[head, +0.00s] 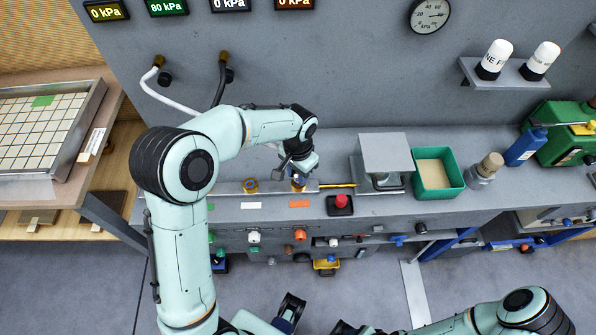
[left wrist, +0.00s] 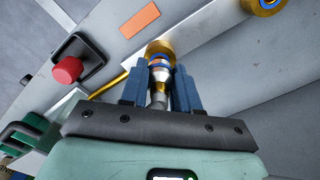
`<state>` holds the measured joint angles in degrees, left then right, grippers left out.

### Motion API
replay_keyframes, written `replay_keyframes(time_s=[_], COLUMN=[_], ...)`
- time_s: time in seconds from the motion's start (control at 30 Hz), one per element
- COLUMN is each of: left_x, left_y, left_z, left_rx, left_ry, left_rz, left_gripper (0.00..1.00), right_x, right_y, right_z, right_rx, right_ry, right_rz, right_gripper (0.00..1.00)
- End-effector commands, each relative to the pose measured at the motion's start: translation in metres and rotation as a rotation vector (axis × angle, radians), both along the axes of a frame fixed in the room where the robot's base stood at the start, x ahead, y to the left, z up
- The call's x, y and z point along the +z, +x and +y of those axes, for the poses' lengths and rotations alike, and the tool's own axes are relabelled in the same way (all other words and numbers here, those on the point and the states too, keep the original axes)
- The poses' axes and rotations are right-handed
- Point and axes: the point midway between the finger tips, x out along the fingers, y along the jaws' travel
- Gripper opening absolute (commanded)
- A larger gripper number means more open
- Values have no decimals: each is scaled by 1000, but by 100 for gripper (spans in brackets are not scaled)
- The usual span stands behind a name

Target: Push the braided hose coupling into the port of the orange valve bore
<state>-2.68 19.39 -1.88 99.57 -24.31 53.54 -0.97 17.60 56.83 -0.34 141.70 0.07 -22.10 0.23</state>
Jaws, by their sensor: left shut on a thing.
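My left gripper (head: 299,180) is over the bench rail, pointing down at the brass bore by the orange label. In the left wrist view its two blue fingers (left wrist: 161,88) are shut on the hose coupling (left wrist: 158,72). The coupling is pale and metallic with a blue and orange band at its front. Its front end meets the brass orange valve bore (left wrist: 160,48); I cannot tell how deep it sits. The orange label (left wrist: 139,20) lies beside the bore.
A second brass bore (head: 250,185) is on the rail to the left. A red button (head: 341,201) on a black box is close on the right. Farther right are a grey press-like block (head: 385,154) and a green bin (head: 436,173). Coloured knobs line the front panel.

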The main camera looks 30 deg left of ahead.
Motion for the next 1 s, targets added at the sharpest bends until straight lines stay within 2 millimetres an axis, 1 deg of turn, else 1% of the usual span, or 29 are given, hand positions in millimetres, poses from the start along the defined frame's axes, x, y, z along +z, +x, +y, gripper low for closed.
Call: replay_keyframes(time_s=[0.67, 0.7, 0.77, 0.8, 1.0], left_x=[-18, -18, -17, -17, -17], left_y=[0, 0, 0, 0, 0], left_z=[0, 0, 0, 0, 0], left_rx=[0, 0, 0, 0, 0], left_ry=[0, 0, 0, 0, 0], left_rz=[0, -1, -1, -1, 0], left_gripper=[0, 37, 56, 60, 60], right_x=[-11, -11, -11, -11, -11], right_y=[-3, -3, -3, -3, -3], right_z=[0, 0, 0, 0, 0], right_rx=[0, 0, 0, 0, 0], right_ry=[0, 0, 0, 0, 0], right_rz=[3, 3, 3, 3, 3], right_gripper=[57, 57, 57, 57, 57])
